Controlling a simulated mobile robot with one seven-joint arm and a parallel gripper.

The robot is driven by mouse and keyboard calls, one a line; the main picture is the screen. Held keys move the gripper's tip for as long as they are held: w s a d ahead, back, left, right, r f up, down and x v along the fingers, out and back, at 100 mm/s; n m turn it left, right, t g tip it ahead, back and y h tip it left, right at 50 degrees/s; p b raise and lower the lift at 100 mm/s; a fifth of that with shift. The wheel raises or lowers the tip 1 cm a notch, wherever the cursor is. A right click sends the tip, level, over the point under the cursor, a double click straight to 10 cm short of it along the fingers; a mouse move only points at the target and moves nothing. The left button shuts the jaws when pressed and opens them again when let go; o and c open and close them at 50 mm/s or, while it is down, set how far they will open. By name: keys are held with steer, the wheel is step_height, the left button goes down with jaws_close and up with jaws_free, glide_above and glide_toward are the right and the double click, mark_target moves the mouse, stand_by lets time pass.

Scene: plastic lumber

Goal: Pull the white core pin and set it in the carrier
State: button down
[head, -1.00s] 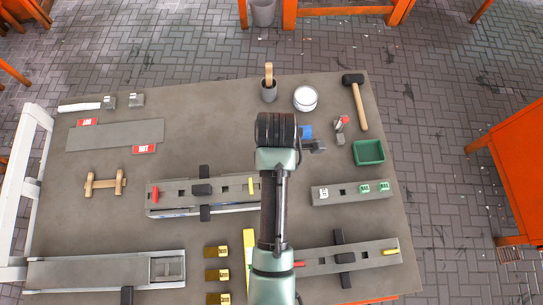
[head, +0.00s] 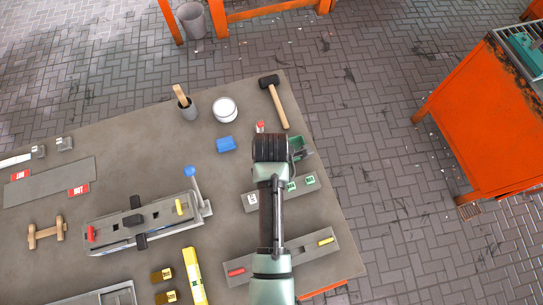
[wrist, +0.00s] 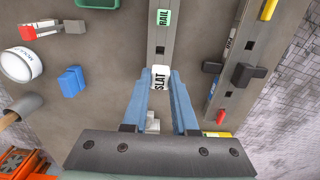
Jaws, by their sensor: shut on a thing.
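In the wrist view my gripper (wrist: 161,74) has its two blue fingers close together with white between the tips. I take this to be the white core pin, but it overlaps a white block marked SLAT (wrist: 158,82), so its outline is unclear. My arm hides the gripper in the head view. The white block (head: 252,199) sits on a grey bar (head: 269,203) with green blocks (head: 310,180). Two long grey bodies, one at left (head: 110,237) and one at lower right (head: 300,262), each carry red and yellow pins. I cannot tell which thing is the carrier.
A blue block (head: 226,144), white tub (head: 225,110), mallet (head: 280,108) and green tray (head: 304,143) lie toward the back. A blue-knobbed lever (head: 193,173) stands at the left body's right end. Yellow pieces (head: 194,275) lie in front.

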steer(key=shift+r, duration=0.15)
step_height(320, 180, down, 7)
steer(key=b, duration=0.4)
steer(key=shift+d, duration=0.1)
steer(key=shift+f, duration=0.35)
stand_by(1.3)
steer(key=shift+w+f+b, duration=0.1)
steer(key=shift+f+b, duration=0.4)
steer(key=shift+f, duration=0.15)
steer(key=shift+f+b, duration=0.4)
steer(key=shift+f, duration=0.25)
stand_by(0.3)
steer(key=shift+c, duration=1.1)
jaws_free()
steer(key=shift+r, duration=0.15)
